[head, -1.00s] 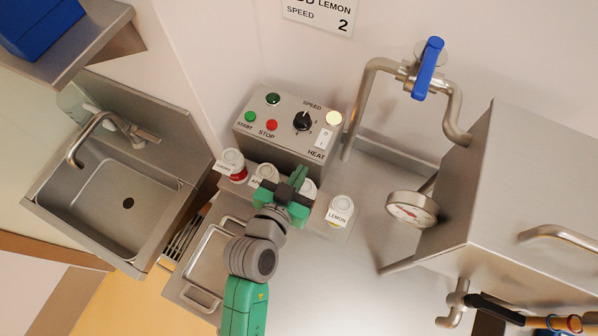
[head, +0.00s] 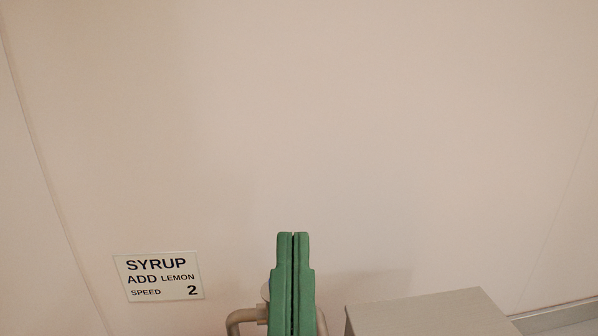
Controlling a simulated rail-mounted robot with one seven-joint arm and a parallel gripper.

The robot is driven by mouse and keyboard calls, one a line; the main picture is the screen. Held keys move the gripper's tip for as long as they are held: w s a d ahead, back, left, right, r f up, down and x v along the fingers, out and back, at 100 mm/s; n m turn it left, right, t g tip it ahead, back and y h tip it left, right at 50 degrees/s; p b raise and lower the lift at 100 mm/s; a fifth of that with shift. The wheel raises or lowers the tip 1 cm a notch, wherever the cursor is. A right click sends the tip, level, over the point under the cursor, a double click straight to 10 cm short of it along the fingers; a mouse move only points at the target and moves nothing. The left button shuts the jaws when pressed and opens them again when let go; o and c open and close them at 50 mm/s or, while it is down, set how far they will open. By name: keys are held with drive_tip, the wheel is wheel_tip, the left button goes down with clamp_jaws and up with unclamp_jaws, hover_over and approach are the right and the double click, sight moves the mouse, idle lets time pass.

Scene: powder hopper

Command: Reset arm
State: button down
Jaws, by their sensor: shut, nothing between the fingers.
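My gripper (head: 292,238) is in the lower middle of the head view. Its two green fingers point up in the picture and lie together, with only a thin dark line between them. It holds nothing. It is in front of the pale wall (head: 300,120) and covers part of the metal pipe behind it. The rest of my arm is below the picture edge.
A white sign (head: 158,277) on the wall at lower left reads SYRUP, ADD LEMON, SPEED 2. A bent metal pipe (head: 240,317) shows beside my gripper. A metal box top (head: 430,314) is at lower right. The wall above is bare.

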wheel_tip(320, 180, up, 16)
drive_tip(key=s+p, duration=0.1)
drive_tip(key=p, duration=1.4)
drive_tip(key=shift+r, duration=0.2)
